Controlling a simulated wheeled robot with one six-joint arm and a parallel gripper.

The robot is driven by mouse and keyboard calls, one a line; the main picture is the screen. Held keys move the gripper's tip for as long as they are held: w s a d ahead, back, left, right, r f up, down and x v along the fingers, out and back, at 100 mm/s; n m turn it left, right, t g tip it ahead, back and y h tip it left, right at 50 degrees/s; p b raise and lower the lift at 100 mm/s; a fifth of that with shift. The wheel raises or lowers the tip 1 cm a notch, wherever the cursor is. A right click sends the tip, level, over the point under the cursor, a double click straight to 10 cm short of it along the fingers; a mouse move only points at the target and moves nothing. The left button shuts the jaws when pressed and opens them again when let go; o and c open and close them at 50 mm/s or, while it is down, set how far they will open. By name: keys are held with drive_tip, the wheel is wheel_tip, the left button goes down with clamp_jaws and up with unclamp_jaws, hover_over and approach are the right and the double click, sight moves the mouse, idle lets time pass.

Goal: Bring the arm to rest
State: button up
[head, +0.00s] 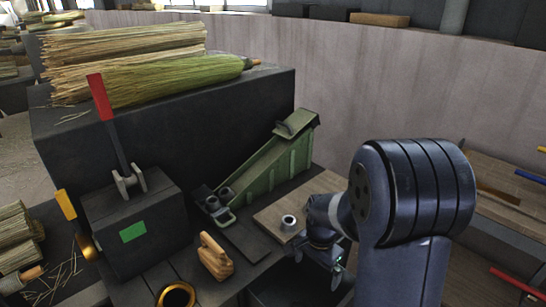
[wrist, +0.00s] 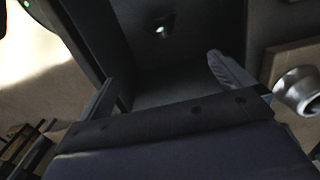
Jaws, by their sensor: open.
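My arm (head: 415,215) reaches in from the right in the head view. My gripper (head: 318,262) points down beside the bench, to the right of a small metal ring (head: 289,222) on a wooden board. In the wrist view my gripper (wrist: 166,92) shows two spread fingers with nothing between them. Behind the fingers is a dark recess (wrist: 185,65) with a small shiny spot in it. The metal ring (wrist: 299,91) shows at the right edge of the wrist view, apart from the fingers.
A green sloped machine (head: 270,170) stands behind the wooden board (head: 265,217). At left are a red-handled lever (head: 101,98) and a dark box with a green patch (head: 133,232). Broom bundles (head: 150,65) lie behind.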

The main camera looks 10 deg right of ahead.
wheel_tip(320, 180, down, 11)
drive_tip(key=b, duration=0.8)
drive_tip(key=shift+r, duration=0.1)
